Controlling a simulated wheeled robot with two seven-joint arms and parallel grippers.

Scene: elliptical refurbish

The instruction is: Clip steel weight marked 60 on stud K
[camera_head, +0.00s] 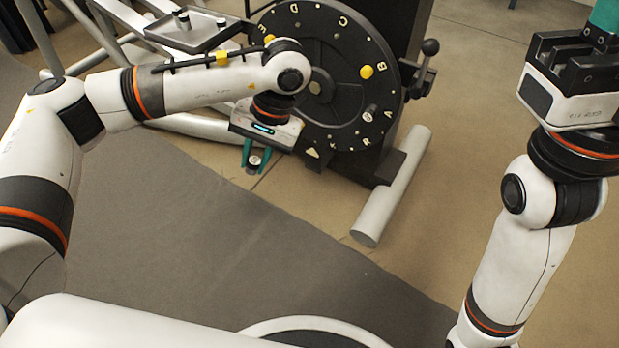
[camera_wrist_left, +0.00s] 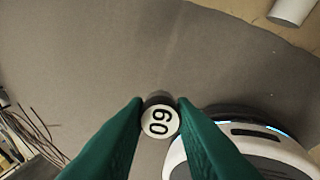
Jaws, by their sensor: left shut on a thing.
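My left gripper (camera_head: 254,160) is shut on the steel weight (camera_head: 254,160), a small cylinder held between its green fingers below and left of the dark disc (camera_head: 340,52). In the left wrist view the weight (camera_wrist_left: 160,121) shows its white round face marked 60 between the fingertips. The weight is apart from the disc. My right gripper (camera_head: 605,15) is at the top right, cut by the frame edge, so its opening is hidden.
A grey tray (camera_head: 190,38) at the top left holds small cylinders. Yellow pieces (camera_head: 367,72) and a grey piece (camera_head: 371,110) sit on the disc. A knobbed lever (camera_head: 429,48) stands at its right. A light tube foot (camera_head: 388,190) lies along the floor below.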

